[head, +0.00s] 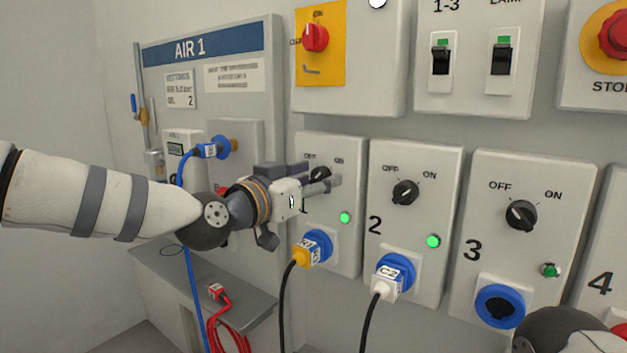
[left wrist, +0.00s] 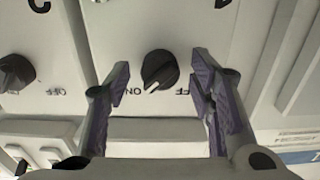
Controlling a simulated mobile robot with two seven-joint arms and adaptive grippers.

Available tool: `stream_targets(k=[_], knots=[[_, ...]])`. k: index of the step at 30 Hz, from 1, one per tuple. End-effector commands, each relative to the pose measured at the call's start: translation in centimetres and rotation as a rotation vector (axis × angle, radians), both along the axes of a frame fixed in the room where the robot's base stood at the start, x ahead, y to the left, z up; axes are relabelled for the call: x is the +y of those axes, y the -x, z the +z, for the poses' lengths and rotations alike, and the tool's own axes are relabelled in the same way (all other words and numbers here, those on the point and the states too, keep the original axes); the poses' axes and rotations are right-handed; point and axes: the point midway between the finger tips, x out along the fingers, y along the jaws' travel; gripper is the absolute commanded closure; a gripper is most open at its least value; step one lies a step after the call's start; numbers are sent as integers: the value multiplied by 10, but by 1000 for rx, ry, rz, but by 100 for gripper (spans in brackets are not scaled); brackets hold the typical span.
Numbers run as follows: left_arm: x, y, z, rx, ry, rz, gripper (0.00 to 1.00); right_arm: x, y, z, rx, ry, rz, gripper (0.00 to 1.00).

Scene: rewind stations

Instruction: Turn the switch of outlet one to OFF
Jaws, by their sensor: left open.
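Outlet one is a grey wall panel (head: 348,150) with a black rotary switch (head: 321,172), marked OFF at left and ON at right. In the left wrist view, which is upside down, the switch (left wrist: 159,70) shows whole, and its white mark points toward the ON label. The panel's green lamp (head: 345,217) is lit. A yellow-bodied plug (head: 302,254) sits in its blue socket. My left gripper (head: 330,183) is open in front of the switch and partly covers it. In the wrist view its fingers (left wrist: 160,76) stand either side of the switch, with gaps. My right gripper is out of view.
Outlet two (head: 452,160) stands close to the right, with a white plug (head: 386,287) and lit lamp. Outlet three (head: 570,175) has an empty socket. Panels with a red rotary switch (head: 315,38) and toggles (head: 440,58) are above. A grey shelf (head: 250,307) is lower left.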

Motion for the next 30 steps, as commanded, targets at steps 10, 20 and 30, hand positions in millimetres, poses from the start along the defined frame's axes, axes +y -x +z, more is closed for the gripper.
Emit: stream_targets(k=[10, 20, 30], knots=[[0, 1, 1, -1, 0, 0, 99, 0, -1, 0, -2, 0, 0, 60], [0, 1, 1, 20, 28, 0, 99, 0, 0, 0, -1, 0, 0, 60], [1, 0, -1, 158, 218, 1, 99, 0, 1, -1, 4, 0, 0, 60]])
